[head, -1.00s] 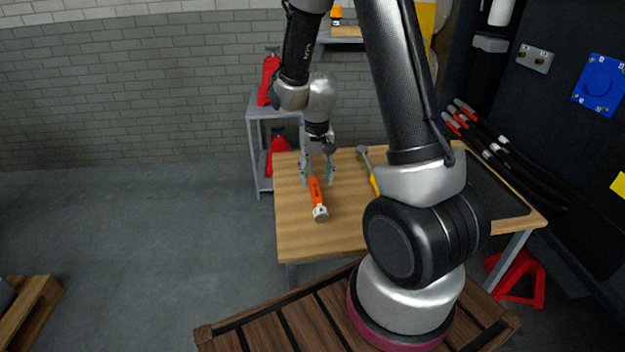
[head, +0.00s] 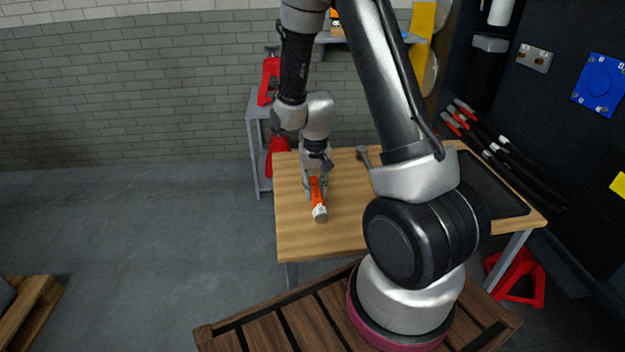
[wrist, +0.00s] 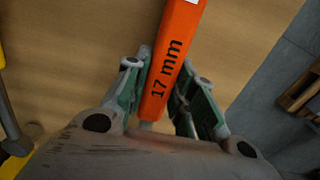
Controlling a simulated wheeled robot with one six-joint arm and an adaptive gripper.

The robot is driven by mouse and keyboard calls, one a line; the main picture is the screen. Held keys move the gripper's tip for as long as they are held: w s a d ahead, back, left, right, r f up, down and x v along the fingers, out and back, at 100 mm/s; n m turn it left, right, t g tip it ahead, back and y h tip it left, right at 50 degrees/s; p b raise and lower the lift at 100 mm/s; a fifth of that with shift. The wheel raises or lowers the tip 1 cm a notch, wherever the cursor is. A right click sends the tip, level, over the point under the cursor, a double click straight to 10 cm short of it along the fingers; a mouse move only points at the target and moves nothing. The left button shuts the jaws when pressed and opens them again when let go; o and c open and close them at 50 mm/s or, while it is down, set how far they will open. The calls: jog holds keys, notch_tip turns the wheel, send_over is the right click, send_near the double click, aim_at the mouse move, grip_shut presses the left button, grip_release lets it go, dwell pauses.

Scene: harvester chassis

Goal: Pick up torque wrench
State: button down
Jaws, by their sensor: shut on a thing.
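An orange tool (head: 316,190) with a pale round end lies on the wooden tabletop. In the wrist view its orange body (wrist: 173,58) carries the marking "17 mm". My gripper (head: 317,186) is low over the table at this tool. In the wrist view the green-padded fingers (wrist: 158,97) stand on either side of the orange body, closed on it. The part of the tool under my gripper's palm is hidden. A second tool with a grey head (head: 363,155) lies to the right, mostly behind my arm; yellow parts show at the wrist view's left edge (wrist: 8,130).
The wooden table (head: 300,235) has free room to the left and in front of the tool. A dark mat (head: 490,195) covers its right part. Red-ended cables (head: 465,120) hang behind it at the right. A grey shelf (head: 255,150) with red jacks stands behind at the left.

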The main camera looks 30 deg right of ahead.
notch_tip(320, 180, up, 10)
jog(key=shift+r, duration=0.1)
jog(key=c, duration=1.8)
grip_release()
jog(key=shift+c, duration=0.2)
grip_shut()
